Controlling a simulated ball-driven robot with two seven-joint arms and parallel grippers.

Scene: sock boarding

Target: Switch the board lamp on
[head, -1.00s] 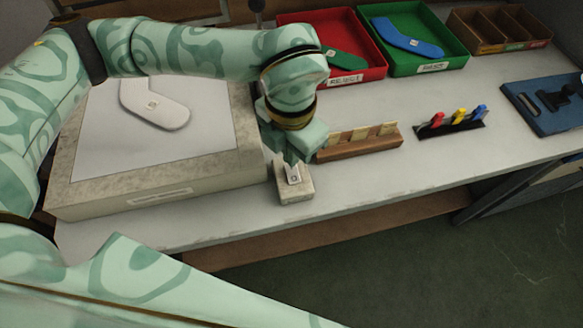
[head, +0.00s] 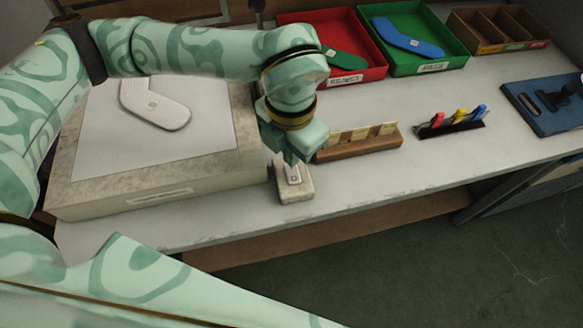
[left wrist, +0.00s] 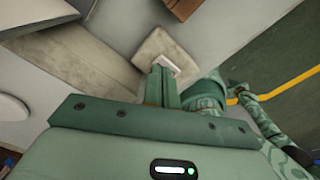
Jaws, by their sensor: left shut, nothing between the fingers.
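The board lamp (head: 217,140) is a large beige box with a pale flat top panel at the left of the bench. A white sock (head: 153,104) lies on that panel. A small beige switch box (head: 297,193) with a pale rocker stands beside the lamp's front right corner, and it also shows in the left wrist view (left wrist: 152,47). My left gripper (head: 290,161) is shut and empty, pointing down at the rocker's far end. Its fingertips (left wrist: 161,72) look close to or touching the rocker; contact cannot be told. My right gripper is not in view.
A wooden holder with cards (head: 360,147) stands just right of my left gripper. Farther right are a rack of coloured clips (head: 450,127) and a blue board (head: 548,108). Red (head: 375,72) and green (head: 455,62) trays stand behind. The front bench strip is clear.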

